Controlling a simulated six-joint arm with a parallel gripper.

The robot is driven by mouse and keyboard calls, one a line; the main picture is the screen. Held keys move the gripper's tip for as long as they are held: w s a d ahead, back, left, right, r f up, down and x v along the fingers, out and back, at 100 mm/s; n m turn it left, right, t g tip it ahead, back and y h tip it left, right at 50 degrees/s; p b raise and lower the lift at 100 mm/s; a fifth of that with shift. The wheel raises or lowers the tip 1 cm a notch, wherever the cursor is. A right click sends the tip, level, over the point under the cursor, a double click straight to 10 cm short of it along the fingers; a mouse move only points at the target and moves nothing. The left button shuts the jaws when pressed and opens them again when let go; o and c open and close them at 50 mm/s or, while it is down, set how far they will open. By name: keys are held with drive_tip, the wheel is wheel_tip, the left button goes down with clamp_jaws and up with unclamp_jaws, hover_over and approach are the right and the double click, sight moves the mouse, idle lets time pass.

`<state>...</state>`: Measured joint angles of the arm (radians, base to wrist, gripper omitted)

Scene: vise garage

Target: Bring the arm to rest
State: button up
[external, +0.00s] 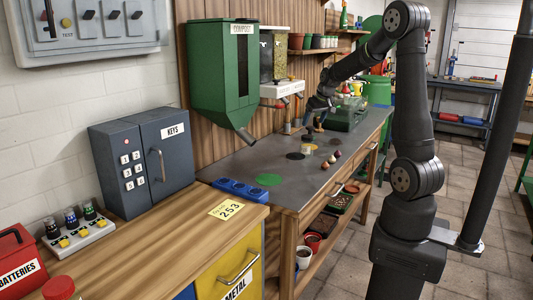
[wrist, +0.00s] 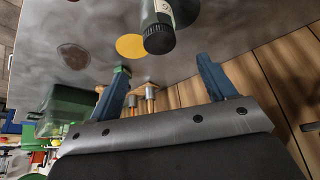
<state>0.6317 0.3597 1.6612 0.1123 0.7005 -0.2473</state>
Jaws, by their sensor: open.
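My gripper (external: 314,124) hangs over the grey bench top (external: 240,184) in the external view, at the end of my bent arm. In the wrist view my gripper (wrist: 162,66) shows two blue fingers spread wide apart with nothing between them. A small dark-capped bottle (wrist: 157,30) is beyond the fingertips, beside a yellow disc (wrist: 130,46) on the bench. In the external view the small bottle (external: 309,142) stands below my gripper, apart from it.
A green compost hopper (external: 212,82) hangs on the wall at the left. Several small bulb-like items (external: 332,158) lie near the bench's front edge. A green tray-like object (external: 345,117) sits farther back.

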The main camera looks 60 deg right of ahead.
sight(308, 136)
drive_tip(key=x, duration=1.2)
drive_tip(key=shift+s+f, duration=0.1)
drive_tip(key=shift+f, duration=0.25)
drive_tip(key=r, duration=0.5)
drive_tip(key=shift+s+d+r, duration=0.2)
drive_tip(key=shift+s, duration=0.2)
drive_tip(key=s+d+r, duration=0.4)
drive_tip(key=s+r, duration=0.2)
drive_tip(key=s, duration=0.3)
drive_tip(key=w+a+r+n, duration=0.1)
drive_tip(key=w+a, duration=0.3)
drive_tip(key=a, duration=0.7)
drive_tip(key=w+a+r+n+y, duration=0.1)
drive_tip(key=w+a, duration=0.4)
drive_tip(key=a, duration=0.6)
drive_tip(key=w+a+r+n+y, duration=0.1)
drive_tip(key=w+a+r, duration=0.3)
drive_tip(key=a, duration=0.7)
drive_tip(key=shift+w+a+r+n, duration=0.2)
drive_tip(key=shift+w+r+n, duration=0.15)
drive_tip(key=shift+r+n, duration=0.35)
drive_tip(key=shift+f, duration=0.15)
